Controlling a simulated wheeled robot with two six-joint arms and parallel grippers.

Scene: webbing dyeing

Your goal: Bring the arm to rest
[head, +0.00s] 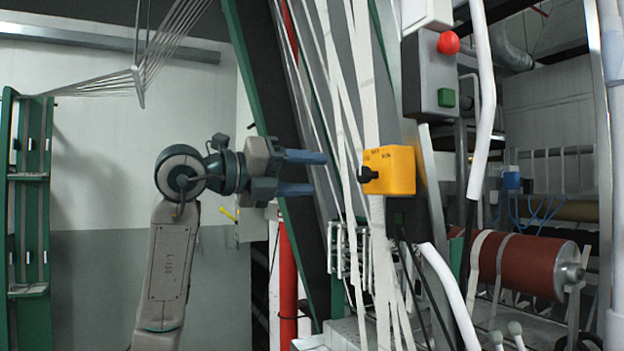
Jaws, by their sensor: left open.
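My left gripper (318,173) is raised at mid-height in the head view, its arm coming up from the lower left. Its two blue fingers point right and are apart, with nothing between them. The fingertips are left of a yellow switch box (398,171) with a black knob, with a visible gap between them. White webbing strands (352,100) run down between the fingertips and the box in the picture. My right gripper does not show.
A grey control box (433,75) with a red button and a green button is above the yellow box. A red roller (515,263) is at the right. A green rack (30,190) stands at the far left.

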